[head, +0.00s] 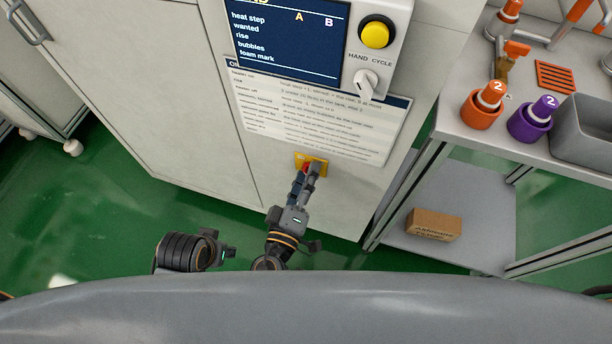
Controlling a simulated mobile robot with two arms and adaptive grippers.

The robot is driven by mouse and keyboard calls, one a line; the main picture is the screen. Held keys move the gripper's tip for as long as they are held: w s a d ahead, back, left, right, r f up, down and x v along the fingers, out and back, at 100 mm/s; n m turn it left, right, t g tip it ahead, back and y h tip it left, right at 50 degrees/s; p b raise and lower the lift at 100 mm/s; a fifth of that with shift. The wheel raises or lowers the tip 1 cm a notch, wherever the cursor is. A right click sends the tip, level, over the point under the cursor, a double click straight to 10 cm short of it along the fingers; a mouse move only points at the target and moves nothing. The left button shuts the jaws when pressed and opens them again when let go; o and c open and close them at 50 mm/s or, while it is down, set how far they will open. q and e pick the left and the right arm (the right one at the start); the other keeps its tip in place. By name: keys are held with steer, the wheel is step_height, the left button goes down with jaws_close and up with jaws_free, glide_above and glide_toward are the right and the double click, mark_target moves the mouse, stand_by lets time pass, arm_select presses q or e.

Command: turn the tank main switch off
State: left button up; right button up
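The tank main switch is a small red handle (306,168) on a yellow plate (321,164), low on the front of the pale cabinet. My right gripper (307,172) reaches up to it from below, its fingertips at the red handle. The fingers cover much of the handle, so its angle is hard to read. I cannot tell whether they are closed on it or only around it. My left gripper (228,253) is low and left of the right one, away from the switch. Its fingers cannot be made out.
Above the switch are a printed label sheet (350,128), a dark display (285,40), a yellow button (376,34) and a white HAND/CYCLE knob (366,84). At the right, a bench (455,115) holds orange and purple bottles and a grey bin (585,130). A cardboard box (433,225) sits on its lower shelf.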

steer(key=v, duration=1.2)
stand_by(0.5)
